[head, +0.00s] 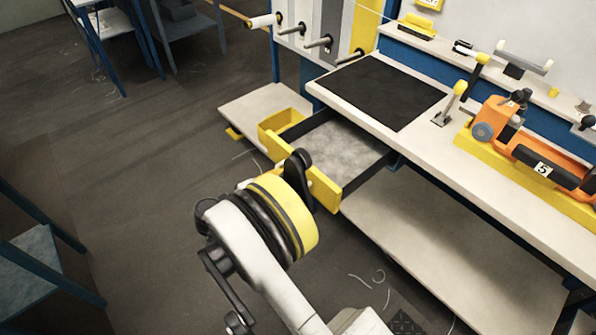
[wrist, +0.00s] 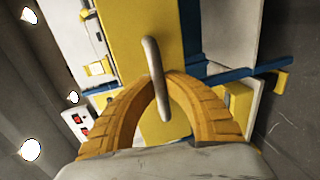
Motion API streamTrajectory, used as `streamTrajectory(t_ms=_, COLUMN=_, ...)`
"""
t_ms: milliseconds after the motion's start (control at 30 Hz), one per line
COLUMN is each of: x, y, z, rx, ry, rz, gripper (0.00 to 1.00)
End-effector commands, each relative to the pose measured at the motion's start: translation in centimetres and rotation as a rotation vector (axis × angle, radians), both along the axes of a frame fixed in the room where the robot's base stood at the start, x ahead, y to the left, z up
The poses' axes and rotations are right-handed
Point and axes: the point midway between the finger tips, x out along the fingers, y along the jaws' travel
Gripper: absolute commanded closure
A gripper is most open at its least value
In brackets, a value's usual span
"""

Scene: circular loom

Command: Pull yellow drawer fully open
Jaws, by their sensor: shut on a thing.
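The yellow drawer (head: 325,191) juts out from under the worktop, with its grey inner floor (head: 345,150) exposed and dark side walls. My gripper (head: 299,172) is at the middle of its front. The arm hides the handle and part of the front in the head view. In the wrist view, the yellow front (wrist: 150,25) fills the middle. A grey bar handle (wrist: 152,62) stands in front of it. My gripper (wrist: 160,84) has its two orange ribbed fingers closed around the handle.
The worktop (head: 420,125) above has a black mat (head: 382,90) and an orange device (head: 535,150) on a yellow base. A pale lower shelf (head: 450,250) runs beneath. A yellow bin (head: 282,121) is beside the drawer. Dark floor (head: 150,190) at left is mostly clear.

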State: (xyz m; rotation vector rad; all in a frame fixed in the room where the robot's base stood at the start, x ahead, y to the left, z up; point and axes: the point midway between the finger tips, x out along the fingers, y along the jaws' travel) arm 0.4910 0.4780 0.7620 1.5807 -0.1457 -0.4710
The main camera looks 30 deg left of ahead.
Motion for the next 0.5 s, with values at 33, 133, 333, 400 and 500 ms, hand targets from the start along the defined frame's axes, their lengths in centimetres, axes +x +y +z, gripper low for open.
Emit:
streamTrajectory(t_ms=33, x=-0.5, y=0.2, z=0.0, rx=0.0, ry=-0.001, rz=0.0, gripper=1.0)
streamTrajectory(t_ms=133, x=-1.2, y=0.5, z=0.0, rx=0.0, ry=-0.001, rz=0.001, gripper=1.0)
streamTrajectory(t_ms=333, x=-1.8, y=0.7, z=0.0, rx=0.0, ry=0.0, rz=0.0, gripper=1.0)
streamTrajectory(t_ms=400, x=-1.8, y=0.8, z=0.0, rx=0.0, ry=0.0, rz=0.0, gripper=1.0)
streamTrajectory(t_ms=500, x=-1.8, y=0.8, z=0.0, rx=0.0, ry=0.0, rz=0.0, gripper=1.0)
